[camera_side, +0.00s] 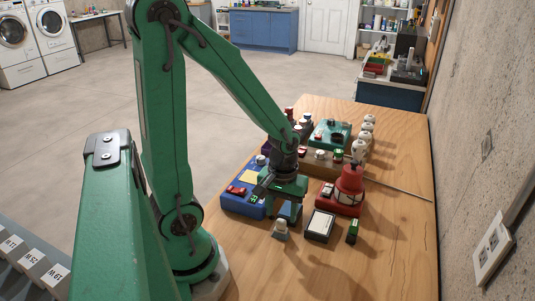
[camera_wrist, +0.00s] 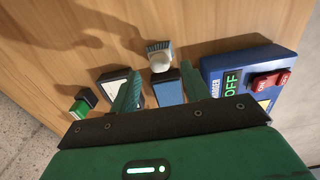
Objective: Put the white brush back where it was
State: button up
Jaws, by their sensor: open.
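My gripper partly hides this block.
A blue charger box (camera_wrist: 245,80) with red switches stands right of the fingers. A white-faced black block (camera_side: 320,225) and a green-and-black block (camera_side: 352,230) stand nearby. A red lantern-like device (camera_side: 348,188) is behind them. The table front (camera_side: 330,275) is bare.

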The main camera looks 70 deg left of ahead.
notch_tip(320, 180, up, 8)
jog(key=shift+r, duration=0.15)
dwell(0.4)
dwell(0.5)
notch_tip(320, 180, up, 9)
jog(key=m+t, duration=0.5)
jog(key=m, duration=0.3)
send_over(281, 220)
jog(key=s+d, duration=0.1)
jog(key=d, duration=0.3)
jog(key=shift+s+d+r+m+t, duration=0.3)
jog(key=shift+s+d+r+m, duration=0.1)
jog(key=shift+r+m, duration=0.1)
